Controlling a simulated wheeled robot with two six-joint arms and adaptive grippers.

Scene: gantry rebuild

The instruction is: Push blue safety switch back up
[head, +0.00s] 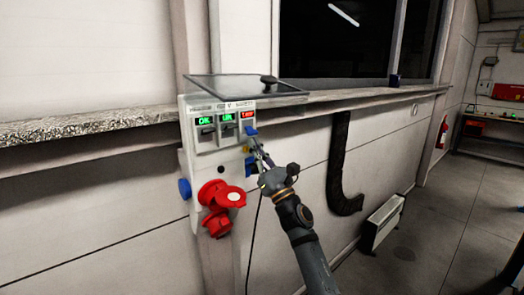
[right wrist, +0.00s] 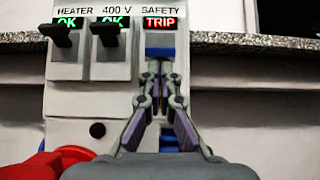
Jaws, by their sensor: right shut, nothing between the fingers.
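The blue safety switch (head: 250,131) is the rightmost of three switches on the white panel box (head: 188,135), under a red TRIP display. In the right wrist view the switch (right wrist: 160,52) shows as a blue piece just above my fingertips, below the word SAFETY. My right gripper (head: 255,145) is shut and empty, just below the switch; in the right wrist view its fingertips (right wrist: 160,68) point up at the switch's lower edge. I cannot tell whether they touch it. My left gripper is not in view.
Two black switches, heater (right wrist: 58,33) and 400 V (right wrist: 107,31), show green OK displays left of the safety switch. An open cover (head: 225,88) stands out above the panel. Red sockets (head: 217,222) and a blue socket (head: 184,189) protrude below. A stone ledge (head: 90,125) runs along the wall.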

